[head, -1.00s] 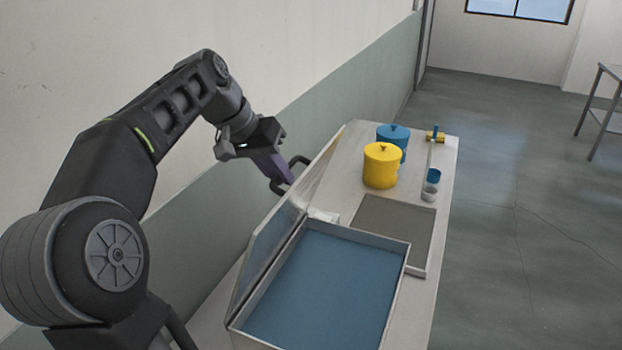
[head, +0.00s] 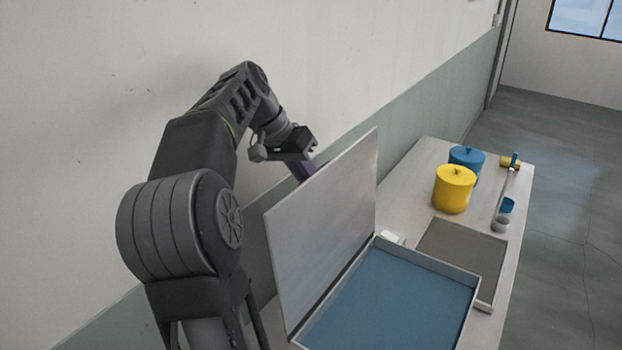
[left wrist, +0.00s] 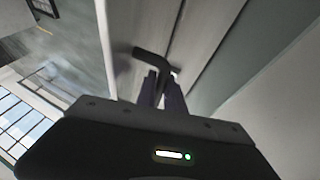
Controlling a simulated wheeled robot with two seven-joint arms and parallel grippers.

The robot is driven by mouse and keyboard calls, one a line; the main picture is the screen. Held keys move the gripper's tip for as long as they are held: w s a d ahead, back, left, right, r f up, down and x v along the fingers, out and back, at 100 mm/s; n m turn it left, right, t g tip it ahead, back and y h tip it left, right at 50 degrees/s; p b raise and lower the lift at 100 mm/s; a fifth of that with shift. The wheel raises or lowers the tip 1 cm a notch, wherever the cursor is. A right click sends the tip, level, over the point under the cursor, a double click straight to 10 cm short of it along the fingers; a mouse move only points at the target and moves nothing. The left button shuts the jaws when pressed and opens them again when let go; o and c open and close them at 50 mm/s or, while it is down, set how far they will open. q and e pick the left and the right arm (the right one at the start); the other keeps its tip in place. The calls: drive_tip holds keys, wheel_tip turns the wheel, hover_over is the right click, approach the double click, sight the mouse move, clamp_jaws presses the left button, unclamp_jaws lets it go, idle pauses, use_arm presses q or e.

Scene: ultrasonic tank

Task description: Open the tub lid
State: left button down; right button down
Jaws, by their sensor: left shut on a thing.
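The tub (head: 478,283) stands on the bench with blue inside showing. Its flat grey lid (head: 325,215) is hinged along the tub's left side and stands raised, close to upright. My left gripper (head: 300,171) is behind the lid near its upper edge, its fingertips partly hidden by the lid in the head view. In the left wrist view my left gripper (left wrist: 161,92) is shut on a dark bar handle (left wrist: 152,60) on the lid. In the head view the handle is hidden behind the lid. My right gripper is not in view.
A yellow canister (head: 454,189) and a blue canister (head: 468,158) stand on the bench (head: 405,180) beyond the tub. A grey tray (head: 462,250) lies beside the tub. A long-handled dipper (head: 501,224) lies along the right edge. The wall is close behind my left arm.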

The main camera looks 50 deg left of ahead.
use_arm(q)
drive_tip(key=shift+f, duration=0.15)
drive_tip(key=c, duration=1.6)
unclamp_jaws()
drive_tip(key=shift+w, duration=0.2)
drive_tip(key=shift+o, duration=0.7)
drive_tip(key=shift+s, duration=0.1)
drive_tip(key=shift+d, duration=0.15)
